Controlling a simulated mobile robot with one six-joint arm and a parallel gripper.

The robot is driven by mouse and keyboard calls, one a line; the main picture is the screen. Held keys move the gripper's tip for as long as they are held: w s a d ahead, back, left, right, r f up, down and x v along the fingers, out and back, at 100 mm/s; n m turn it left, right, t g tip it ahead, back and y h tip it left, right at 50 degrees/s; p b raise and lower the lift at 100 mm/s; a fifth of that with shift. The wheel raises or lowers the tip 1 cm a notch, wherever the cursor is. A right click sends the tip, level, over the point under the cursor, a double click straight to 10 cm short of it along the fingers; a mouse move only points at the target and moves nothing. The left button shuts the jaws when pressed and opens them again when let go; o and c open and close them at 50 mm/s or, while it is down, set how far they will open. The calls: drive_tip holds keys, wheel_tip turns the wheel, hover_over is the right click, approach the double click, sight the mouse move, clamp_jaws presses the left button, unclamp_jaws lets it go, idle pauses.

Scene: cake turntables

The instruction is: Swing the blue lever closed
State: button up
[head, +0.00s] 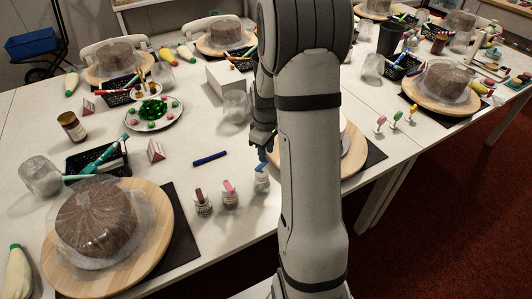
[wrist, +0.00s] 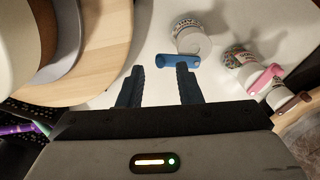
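The blue lever (wrist: 177,61) sticks out to the side from the top of a small whitish bottle (wrist: 192,38) in the wrist view. In the head view the lever (head: 262,158) shows small above its bottle (head: 261,184), close to my arm. My gripper (wrist: 159,72) is open and empty, with its two dark blue fingers apart. The lever lies just beyond the fingertips, nearer the right finger; I cannot tell whether they touch. In the head view my gripper (head: 263,143) is above the lever, partly hidden by my arm.
Two similar bottles, one with a pink lever (head: 229,187) and one with a brownish lever (head: 201,197), stand left of the blue one. A blue marker (head: 210,158) lies behind them. A wooden turntable (wrist: 103,45) is close on the left in the wrist view.

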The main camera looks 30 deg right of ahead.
drive_tip(key=shift+f, duration=0.95)
drive_tip(key=shift+c, duration=0.4)
clamp_jaws()
